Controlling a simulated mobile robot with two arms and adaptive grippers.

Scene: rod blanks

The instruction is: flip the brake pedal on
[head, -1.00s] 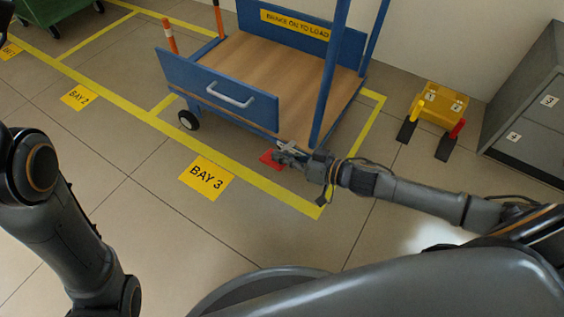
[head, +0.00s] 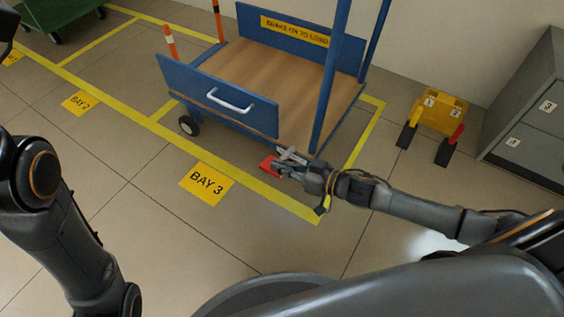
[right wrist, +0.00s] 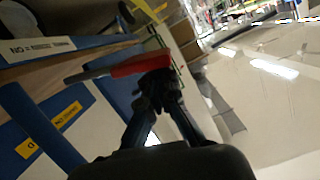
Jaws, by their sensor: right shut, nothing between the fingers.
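The blue cart (head: 285,97) with a wooden deck stands in the taped bay at the back centre. A red brake pedal (head: 267,164) sticks out low at the cart's front edge, near its right corner. My right gripper (head: 283,163) is shut and empty, right at the pedal and partly covering it. In the right wrist view the red pedal (right wrist: 140,66) lies across the tips of my right gripper (right wrist: 158,82). I cannot tell whether they touch or how far the pedal is tilted. My left arm is at the left; its gripper is not recognisable.
Cart posts (head: 328,80) rise close beyond my right gripper. A green cart (head: 62,14) is far left. The floor around the BAY 3 label (head: 207,184) is clear.

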